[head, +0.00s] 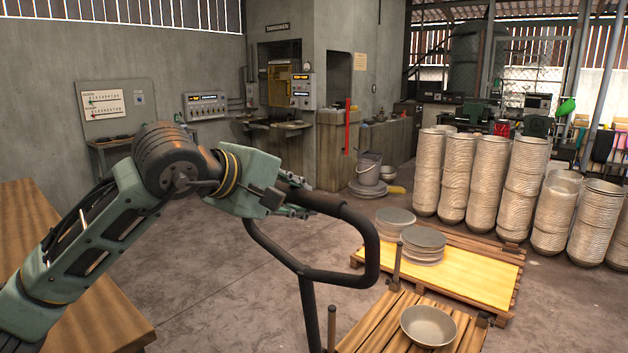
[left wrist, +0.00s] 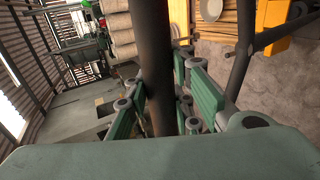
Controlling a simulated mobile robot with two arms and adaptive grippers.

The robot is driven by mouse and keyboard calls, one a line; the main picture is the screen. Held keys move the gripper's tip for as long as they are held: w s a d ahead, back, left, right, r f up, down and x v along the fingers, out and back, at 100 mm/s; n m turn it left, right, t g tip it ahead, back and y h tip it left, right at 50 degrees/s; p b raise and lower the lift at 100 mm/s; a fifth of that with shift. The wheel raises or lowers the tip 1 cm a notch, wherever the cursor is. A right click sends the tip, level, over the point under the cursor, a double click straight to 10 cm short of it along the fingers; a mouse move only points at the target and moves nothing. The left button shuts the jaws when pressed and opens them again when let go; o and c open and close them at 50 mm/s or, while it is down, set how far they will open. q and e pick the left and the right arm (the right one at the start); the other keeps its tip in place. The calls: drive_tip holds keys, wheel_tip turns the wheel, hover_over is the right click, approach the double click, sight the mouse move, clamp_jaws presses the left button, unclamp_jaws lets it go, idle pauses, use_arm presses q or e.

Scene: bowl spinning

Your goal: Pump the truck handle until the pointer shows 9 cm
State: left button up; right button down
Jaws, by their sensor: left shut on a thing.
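The truck handle (head: 372,245) is a dark looped bar on a post that runs down out of the bottom of the head view. My left gripper (head: 290,205) is shut on the upper left part of the handle loop. In the left wrist view the dark bar of the handle (left wrist: 153,60) passes between the green fingers of the gripper (left wrist: 165,105). Yellow-orange frame parts, perhaps of the truck, show at the top right of that view. I cannot make out a pointer or its reading for the truck. My right gripper is not in view.
A metal bowl (head: 428,325) sits on a slatted wooden platform (head: 372,330) right of the handle. Behind it, a yellow-topped pallet (head: 470,275) carries stacked grey discs (head: 423,245). Tall bowl stacks (head: 487,180) stand at right. A wooden table (head: 95,310) is at left.

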use_arm(q)
drive_tip(key=w+d+r+p, duration=0.1)
drive_tip(key=w+d+p, duration=0.2)
drive_tip(key=w+d, duration=0.2)
drive_tip(key=w, duration=0.3)
drive_tip(key=shift+d+r, duration=0.15)
drive_tip(key=shift+d, duration=0.15)
drive_tip(key=o, duration=0.8)
drive_tip(key=shift+s, duration=0.1)
drive_tip(key=o, duration=1.7)
drive_tip(key=shift+c, duration=0.2)
